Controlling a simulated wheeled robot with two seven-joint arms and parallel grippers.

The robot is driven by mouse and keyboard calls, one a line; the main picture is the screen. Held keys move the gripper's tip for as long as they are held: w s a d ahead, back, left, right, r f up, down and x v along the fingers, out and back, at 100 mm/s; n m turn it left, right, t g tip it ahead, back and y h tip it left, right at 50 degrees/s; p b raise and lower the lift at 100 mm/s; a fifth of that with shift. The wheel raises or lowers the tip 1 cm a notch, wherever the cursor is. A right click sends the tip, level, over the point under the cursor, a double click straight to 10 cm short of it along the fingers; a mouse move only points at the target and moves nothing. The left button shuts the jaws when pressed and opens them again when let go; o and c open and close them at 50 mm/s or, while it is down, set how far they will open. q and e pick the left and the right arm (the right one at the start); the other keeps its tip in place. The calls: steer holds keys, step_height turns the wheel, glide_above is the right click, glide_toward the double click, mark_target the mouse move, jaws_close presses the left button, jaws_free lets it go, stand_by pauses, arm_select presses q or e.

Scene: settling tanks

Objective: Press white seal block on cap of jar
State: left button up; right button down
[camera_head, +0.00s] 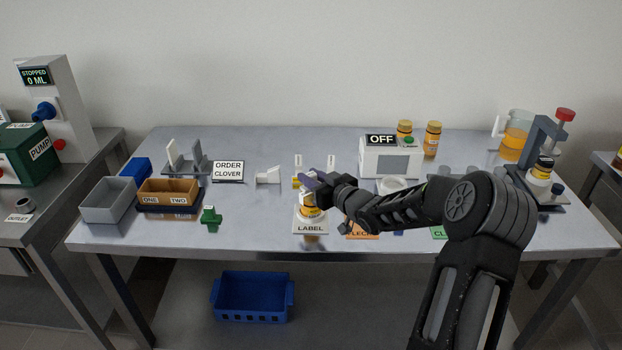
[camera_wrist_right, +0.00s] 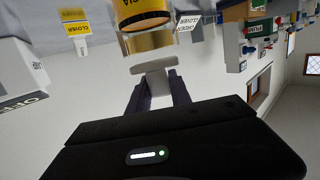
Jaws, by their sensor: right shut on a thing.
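The jar (camera_head: 310,212) stands on the LABEL stand (camera_head: 310,228) in the middle of the table, largely covered from above by my right gripper (camera_head: 312,184). In the right wrist view, which is upside down, the jar shows a yellow label (camera_wrist_right: 142,18) and a gold cap (camera_wrist_right: 150,41). My right gripper (camera_wrist_right: 157,92) is shut on the pale seal block (camera_wrist_right: 154,69), which sits between the dark fingers. The block is right at the cap, in line with it; I cannot tell whether they touch. My left gripper is not in view.
A white OFF machine (camera_head: 389,160) stands behind right, with amber jars (camera_head: 433,139) behind it. A white piece (camera_head: 268,177), an ORDER CLOVER sign (camera_head: 228,171), a green piece (camera_head: 211,215) and a ONE/TWO box (camera_head: 168,192) lie to the left. A press (camera_head: 545,165) stands far right.

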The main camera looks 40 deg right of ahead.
mark_target(310, 174)
steer(key=shift+r+p, duration=1.4)
steer(key=shift+r, duration=0.9)
steer(key=shift+a, duration=0.1)
